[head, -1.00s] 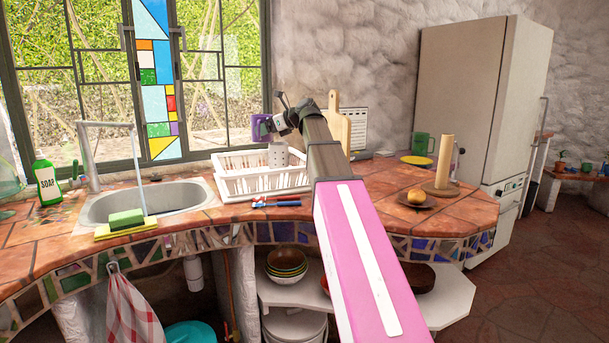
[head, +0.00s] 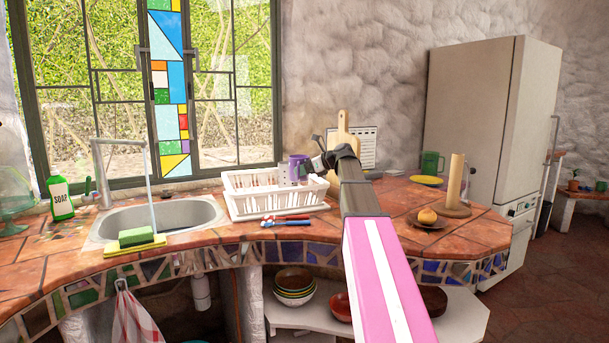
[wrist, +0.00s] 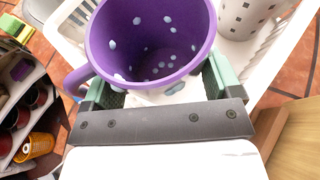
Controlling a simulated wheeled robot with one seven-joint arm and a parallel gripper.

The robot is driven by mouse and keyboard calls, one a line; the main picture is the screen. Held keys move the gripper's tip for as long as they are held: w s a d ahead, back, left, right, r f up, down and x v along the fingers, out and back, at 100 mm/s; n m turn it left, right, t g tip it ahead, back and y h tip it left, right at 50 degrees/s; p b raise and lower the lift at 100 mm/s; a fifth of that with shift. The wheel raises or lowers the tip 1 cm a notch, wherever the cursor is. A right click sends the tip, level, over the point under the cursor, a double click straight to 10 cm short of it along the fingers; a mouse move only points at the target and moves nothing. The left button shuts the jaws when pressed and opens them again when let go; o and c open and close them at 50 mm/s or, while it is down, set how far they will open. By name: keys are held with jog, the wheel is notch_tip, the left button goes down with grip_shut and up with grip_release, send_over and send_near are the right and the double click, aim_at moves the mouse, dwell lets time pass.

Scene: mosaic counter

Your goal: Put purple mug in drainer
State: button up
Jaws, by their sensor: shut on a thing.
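The purple mug (head: 297,165) is held over the right rear part of the white drainer (head: 272,207). In the wrist view, the mug (wrist: 150,42) shows its open mouth, light spots inside and its handle at the left. My gripper (head: 313,165) is shut on the mug, with green fingers on either side of it in the wrist view. The drainer's white rim also shows in the wrist view (wrist: 290,42). I cannot tell whether the mug's base touches the drainer.
A pale spotted cutlery holder (wrist: 240,15) stands in the drainer close beside the mug. Red and blue utensils (head: 286,220) lie in front of the drainer. The sink (head: 165,215) is at left; a cutting board (head: 343,135) stands behind my arm.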

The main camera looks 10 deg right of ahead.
jog(key=shift+f, duration=0.85)
jog(key=shift+f, duration=0.35)
jog(key=o, duration=0.9)
jog(key=shift+r, duration=0.45)
jog(key=v, duration=1.2)
